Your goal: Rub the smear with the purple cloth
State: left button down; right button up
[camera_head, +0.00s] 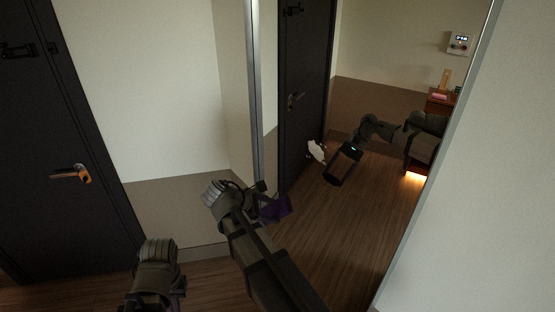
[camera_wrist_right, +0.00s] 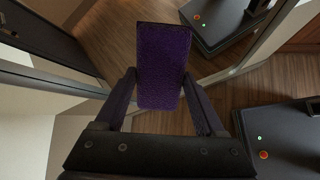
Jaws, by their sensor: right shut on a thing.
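The purple cloth (camera_head: 273,208) is a dark folded pad in my right gripper (camera_head: 262,195), low in front of a tall mirror. In the right wrist view the cloth (camera_wrist_right: 163,65) stands out between the two fingers of my right gripper (camera_wrist_right: 162,88), which is shut on it. A pale, irregular patch (camera_head: 317,150) shows on the mirror, up and right of the cloth; I cannot tell for certain that it is the smear. Part of my left arm shows at the bottom left, but its gripper is not visible.
The mirror (camera_head: 345,215) has a metal frame and reflects a dark door, wooden floor and my own body. A dark door (camera_head: 60,150) with a handle (camera_head: 70,173) stands at the left. A plain wall (camera_head: 480,200) fills the right side.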

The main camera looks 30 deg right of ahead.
aim_at(308, 148)
jog(key=r+h, duration=0.1)
jog(key=r, duration=0.1)
jog(key=d+r+h, duration=0.1)
jog(key=r, duration=0.2)
jog(key=d+r+h, duration=0.1)
jog(key=r, duration=0.1)
jog(key=shift+w+d+r+t+h+p, duration=0.2)
jog(key=shift+t+h+p, duration=0.1)
jog(key=shift+h, duration=0.1)
notch_tip(308, 148, up, 10)
jog(key=t+h, duration=0.2)
jog(key=h, duration=0.3)
jog(key=shift+n+g, duration=0.3)
jog(key=shift+w+d+f+p, duration=0.15)
jog(key=shift+w+d, duration=0.1)
jog(key=shift+d, duration=0.75)
jog(key=shift+w+d+p, duration=0.15)
jog(key=shift+w+d, duration=0.15)
jog(key=shift+d, duration=0.7)
jog(key=shift+w+d+f+p, duration=0.15)
jog(key=shift+w+d, duration=0.1)
jog(key=shift+d, duration=0.75)
jog(key=shift+w+d+r, duration=0.1)
jog(key=shift+w+d, duration=0.05)
jog(key=shift+d, duration=0.75)
jog(key=shift+s+d, duration=0.15)
jog(key=shift+s, duration=0.8)
jog(key=shift+s+d, duration=0.15)
jog(key=shift+s, duration=0.75)
